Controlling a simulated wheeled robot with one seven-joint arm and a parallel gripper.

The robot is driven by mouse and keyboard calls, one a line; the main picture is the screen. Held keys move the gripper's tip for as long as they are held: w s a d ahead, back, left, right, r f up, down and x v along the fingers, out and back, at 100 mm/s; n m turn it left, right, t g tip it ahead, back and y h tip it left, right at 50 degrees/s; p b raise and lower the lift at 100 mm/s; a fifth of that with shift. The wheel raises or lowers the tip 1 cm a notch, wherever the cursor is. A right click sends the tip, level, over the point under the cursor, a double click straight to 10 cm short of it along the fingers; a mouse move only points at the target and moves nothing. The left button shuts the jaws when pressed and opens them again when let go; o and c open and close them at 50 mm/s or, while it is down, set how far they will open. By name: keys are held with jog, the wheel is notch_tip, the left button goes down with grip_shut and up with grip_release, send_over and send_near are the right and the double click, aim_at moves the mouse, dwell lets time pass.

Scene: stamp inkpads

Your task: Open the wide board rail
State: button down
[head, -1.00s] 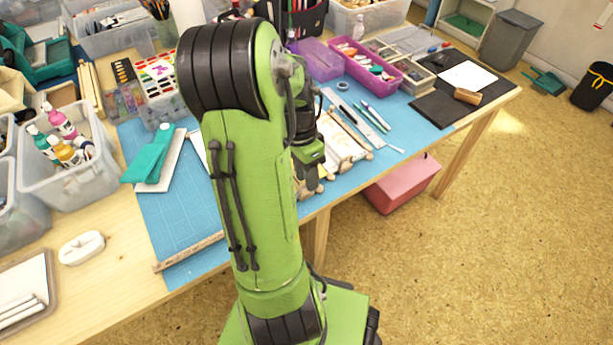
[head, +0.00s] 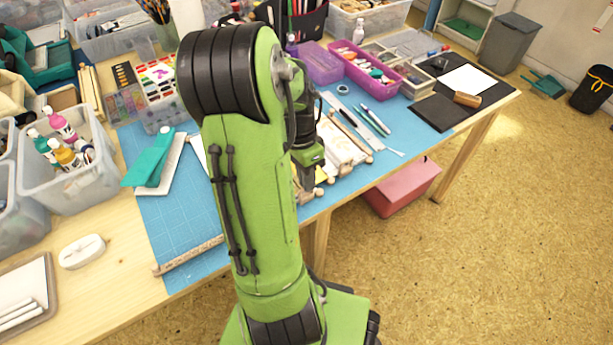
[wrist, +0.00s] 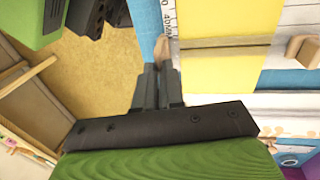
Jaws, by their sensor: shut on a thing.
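In the head view my gripper (head: 309,183) is at the near edge of the blue mat, beside pale boards with wooden rails (head: 342,143). My arm hides the left part of these boards. In the wrist view my gripper (wrist: 161,84) has its fingers close together on a small wooden end piece (wrist: 166,52). This piece lies at the left edge of the boards, and the fingers cover part of it. A wooden rail (wrist: 225,42) crosses a yellow board (wrist: 222,70). I cannot tell which rail is the wide one or whether it is open.
The blue mat (head: 180,215) covers the table's middle. Pens (head: 374,119) and a purple tray (head: 368,75) lie beyond the boards. A teal and white tool (head: 152,160) lies left of my arm. A pink box (head: 402,188) stands below the table.

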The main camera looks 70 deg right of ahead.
dwell(0.8)
jog(key=w+d+r+g+y+p, duration=0.1)
jog(key=w+d+r+p, duration=0.2)
jog(key=r+p, duration=0.6)
jog(key=w+d+r+g+y+p, duration=0.1)
jog(key=w+d+r+g+p, duration=0.1)
jog(key=r+p, duration=0.8)
jog(key=w+d+p, duration=0.1)
jog(key=w+p, duration=0.1)
jog(key=p, duration=0.1)
jog(key=shift+w+d+r+y, duration=0.3)
jog(key=shift+w+d+y, duration=0.05)
jog(key=shift+w+y, duration=0.05)
